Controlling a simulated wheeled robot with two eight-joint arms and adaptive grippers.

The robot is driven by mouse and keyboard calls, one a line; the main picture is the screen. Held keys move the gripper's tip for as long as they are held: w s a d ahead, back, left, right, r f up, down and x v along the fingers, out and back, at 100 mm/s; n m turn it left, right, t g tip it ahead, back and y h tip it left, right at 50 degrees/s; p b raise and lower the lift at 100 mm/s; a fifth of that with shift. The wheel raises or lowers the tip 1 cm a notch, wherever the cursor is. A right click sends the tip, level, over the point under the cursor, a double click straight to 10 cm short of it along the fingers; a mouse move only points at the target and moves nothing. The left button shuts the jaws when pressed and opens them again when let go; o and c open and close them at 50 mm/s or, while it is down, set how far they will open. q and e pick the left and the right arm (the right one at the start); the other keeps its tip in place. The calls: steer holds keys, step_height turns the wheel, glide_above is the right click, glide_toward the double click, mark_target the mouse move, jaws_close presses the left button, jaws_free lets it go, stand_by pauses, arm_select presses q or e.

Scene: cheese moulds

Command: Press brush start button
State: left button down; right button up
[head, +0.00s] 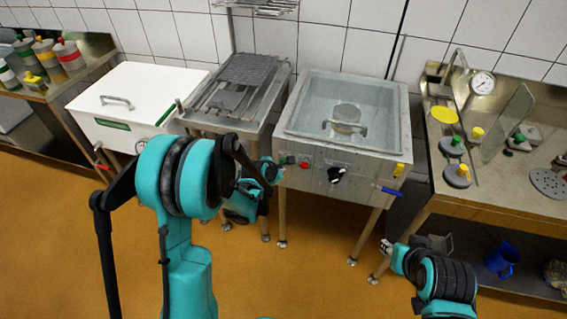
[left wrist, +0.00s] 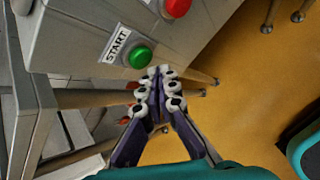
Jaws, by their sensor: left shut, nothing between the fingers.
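The green start button (left wrist: 139,57), beside a white START label (left wrist: 115,44), is on the front panel of the steel basin unit (head: 330,185). A red button (left wrist: 177,8) is to its right; it also shows in the head view (head: 304,164). My left gripper (left wrist: 161,74) is shut and empty, its fingertips close to the green button's lower right edge in the left wrist view. I cannot tell whether they touch it. In the head view, the left gripper (head: 277,162) is at the panel's left end. My right gripper (head: 387,247) is low, in front of the right table; its finger state is unclear.
A black knob (head: 337,174) and a blue handle (head: 392,191) are on the same unit. A white lidded box (head: 135,95) and a grey rack (head: 240,85) stand to the left. A table with several moulds (head: 458,175) is at right. The orange floor in front is open.

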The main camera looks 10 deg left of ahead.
arm_select(q)
steer(key=shift+w, duration=0.1)
steer(key=shift+w, duration=0.35)
steer(key=shift+w, duration=0.5)
stand_by(0.8)
steer(key=shift+s, duration=0.15)
steer(key=shift+s+b, duration=0.35)
steer(key=shift+s, duration=0.45)
steer(key=s, duration=0.5)
steer(key=shift+a+b, duration=0.1)
steer(key=shift+b, duration=0.3)
steer(key=shift+r, duration=0.1)
stand_by(0.5)
